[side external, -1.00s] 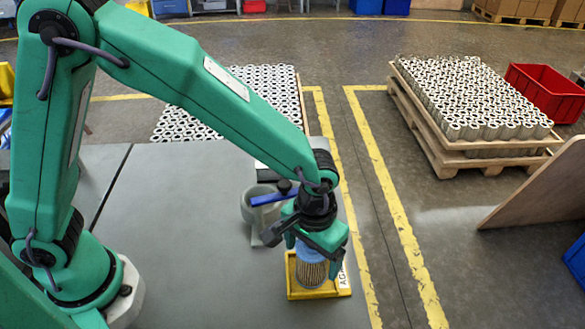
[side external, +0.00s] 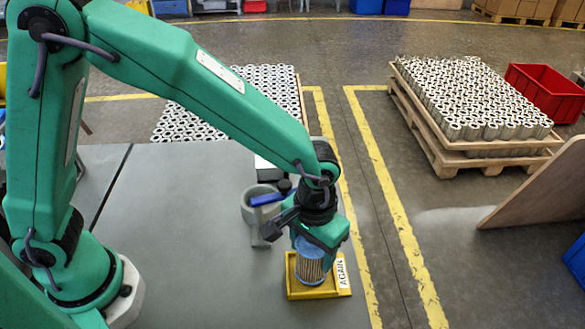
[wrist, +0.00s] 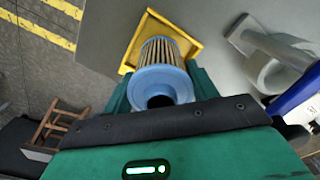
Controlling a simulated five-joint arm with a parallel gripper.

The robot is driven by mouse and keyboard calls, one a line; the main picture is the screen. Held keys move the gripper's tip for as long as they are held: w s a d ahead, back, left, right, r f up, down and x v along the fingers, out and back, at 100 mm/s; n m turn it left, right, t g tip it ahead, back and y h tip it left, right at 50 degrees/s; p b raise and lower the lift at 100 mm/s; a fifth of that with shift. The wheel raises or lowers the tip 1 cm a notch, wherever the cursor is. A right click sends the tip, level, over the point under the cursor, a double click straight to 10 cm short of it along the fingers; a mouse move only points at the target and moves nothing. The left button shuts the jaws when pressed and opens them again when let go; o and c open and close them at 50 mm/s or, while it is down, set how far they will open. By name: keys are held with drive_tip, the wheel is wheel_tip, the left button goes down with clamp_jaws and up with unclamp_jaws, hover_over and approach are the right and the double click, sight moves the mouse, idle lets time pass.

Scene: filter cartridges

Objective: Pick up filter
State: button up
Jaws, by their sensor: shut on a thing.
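The filter (side external: 311,268) is a pleated tan cartridge with a blue end cap. It stands upright over the yellow tray (side external: 328,292), which bears a white "AGAIN" label (side external: 342,272). My gripper (side external: 314,246) comes down from above and is shut on the filter's upper blue end. In the wrist view the filter (wrist: 162,65) sits between the green fingers (wrist: 161,90), with the yellow tray (wrist: 152,22) beyond it. I cannot tell whether the filter's lower end touches the tray.
A grey holder with a round ring (side external: 258,205) and a blue-handled tool (side external: 272,197) stand close to the left of my gripper. A grey table (side external: 190,240) has free room on the left.

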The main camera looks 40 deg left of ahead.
wheel_tip(320, 180, up, 2)
drive_tip(key=shift+r, duration=0.25)
drive_tip(key=s+d+r, duration=0.4)
drive_tip(key=s+r, duration=0.3)
drive_tip(key=s, duration=0.4)
drive_tip(key=shift+r, duration=0.2)
wheel_tip(320, 180, up, 11)
drive_tip(key=w+a+n, duration=0.5)
drive_tip(key=w+a, duration=0.3)
drive_tip(key=a, duration=0.4)
drive_tip(key=w+a+n, duration=0.4)
drive_tip(key=w+a, duration=0.5)
drive_tip(key=a, duration=0.2)
wheel_tip(320, 180, down, 14)
drive_tip(key=shift+a+r, duration=0.25)
drive_tip(key=shift+a, duration=0.1)
